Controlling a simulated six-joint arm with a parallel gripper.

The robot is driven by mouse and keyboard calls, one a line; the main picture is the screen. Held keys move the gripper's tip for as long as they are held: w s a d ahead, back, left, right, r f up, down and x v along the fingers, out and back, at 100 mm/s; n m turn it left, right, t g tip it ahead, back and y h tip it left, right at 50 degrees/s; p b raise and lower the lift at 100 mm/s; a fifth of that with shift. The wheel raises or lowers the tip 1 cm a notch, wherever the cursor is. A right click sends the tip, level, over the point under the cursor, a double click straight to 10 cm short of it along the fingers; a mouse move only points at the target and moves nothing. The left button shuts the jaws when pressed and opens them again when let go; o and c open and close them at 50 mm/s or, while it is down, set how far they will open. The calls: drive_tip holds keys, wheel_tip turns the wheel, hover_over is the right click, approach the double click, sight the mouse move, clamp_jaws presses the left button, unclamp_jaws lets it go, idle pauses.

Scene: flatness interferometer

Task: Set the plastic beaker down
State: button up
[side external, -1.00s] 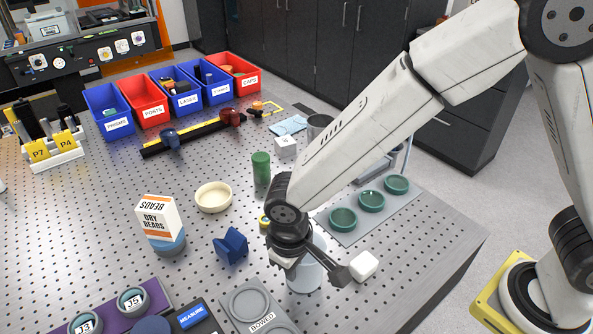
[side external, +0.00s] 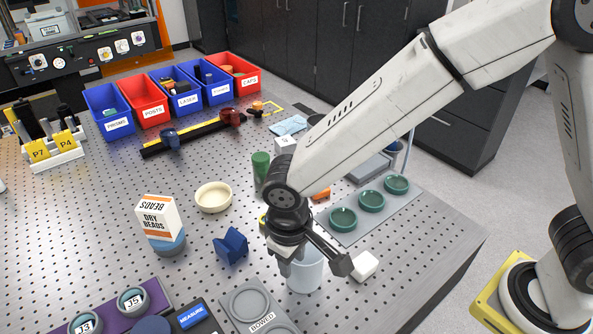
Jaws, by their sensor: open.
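The plastic beaker (side external: 305,278) is clear and pale. It stands upright on the perforated metal table, near the front right. My gripper (side external: 312,264) is over the beaker's upper part with its jaws spread apart, one finger to the left and one to the right. The gripper body hides part of the beaker's rim. I cannot tell whether a finger still touches the wall.
A white cube (side external: 364,265) lies close to the right finger. A blue V-shaped block (side external: 231,246) is to the left, and a grey holder marked BOWED (side external: 243,301) is in front. A tray with green cups (side external: 372,201) is behind right. A green cylinder (side external: 261,165) stands behind.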

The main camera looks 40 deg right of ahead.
wheel_tip(320, 180, up, 9)
drive_tip(key=shift+a, duration=0.25)
idle(0.7)
drive_tip(key=s+d+f+m+t, duration=0.1)
drive_tip(key=s+d+f, duration=0.1)
drive_tip(key=d, duration=1)
drive_tip(key=s+d+f+m+t, duration=0.1)
drive_tip(key=d+f, duration=0.4)
drive_tip(key=d, duration=0.7)
drive_tip(key=shift+s+d+m+y, duration=0.3)
drive_tip(key=shift+s+d+m, duration=0.1)
drive_tip(key=shift+m, duration=0.3)
